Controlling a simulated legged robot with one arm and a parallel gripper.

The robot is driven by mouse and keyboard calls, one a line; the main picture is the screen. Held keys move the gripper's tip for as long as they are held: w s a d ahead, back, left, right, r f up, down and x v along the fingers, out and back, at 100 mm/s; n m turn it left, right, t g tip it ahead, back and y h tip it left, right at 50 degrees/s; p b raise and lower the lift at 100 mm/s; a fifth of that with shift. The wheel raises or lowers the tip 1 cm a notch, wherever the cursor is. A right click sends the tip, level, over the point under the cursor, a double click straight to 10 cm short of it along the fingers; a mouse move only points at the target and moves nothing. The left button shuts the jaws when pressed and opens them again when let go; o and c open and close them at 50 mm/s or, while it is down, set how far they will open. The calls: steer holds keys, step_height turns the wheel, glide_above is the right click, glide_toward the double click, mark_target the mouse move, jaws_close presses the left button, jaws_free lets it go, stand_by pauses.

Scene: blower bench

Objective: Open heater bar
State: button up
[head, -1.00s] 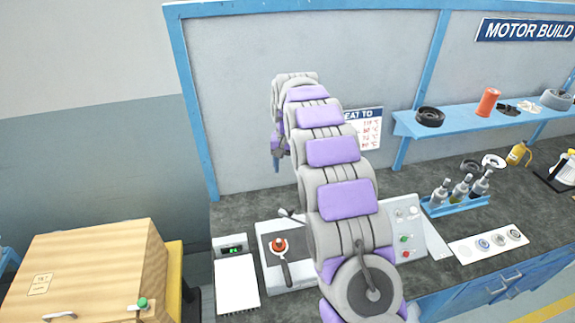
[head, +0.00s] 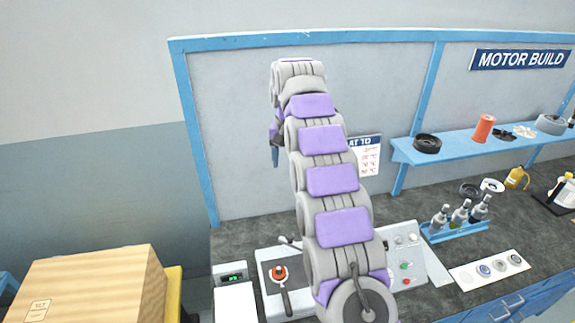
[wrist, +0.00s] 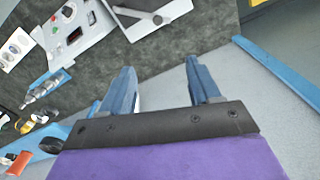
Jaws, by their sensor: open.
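The heater (head: 303,250) stands on the dark bench, with a light top plate, a sloped control panel (head: 408,262) and a dark bar with a rounded end (head: 290,243) at its back. My arm hides the middle of it. A red-orange piece with a dark handle (head: 279,274) sits on the plate. In the wrist view, the dark bar (wrist: 138,14) lies across the plate at the top edge. My gripper (wrist: 160,80) is open and empty, with blue fingers apart. In the head view, my gripper (head: 275,153) hangs high before the grey back panel, clear of the heater.
A scale with a green display (head: 234,278) stands left of the heater. A blue rack of bottles (head: 456,231) and a white strip with rings (head: 489,270) are to the right. A blue shelf (head: 405,152) holds parts above. A wooden box (head: 90,285) is at lower left.

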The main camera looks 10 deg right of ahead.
steer(key=shift+r+p, duration=1.5)
steer(key=shift+r, duration=0.5)
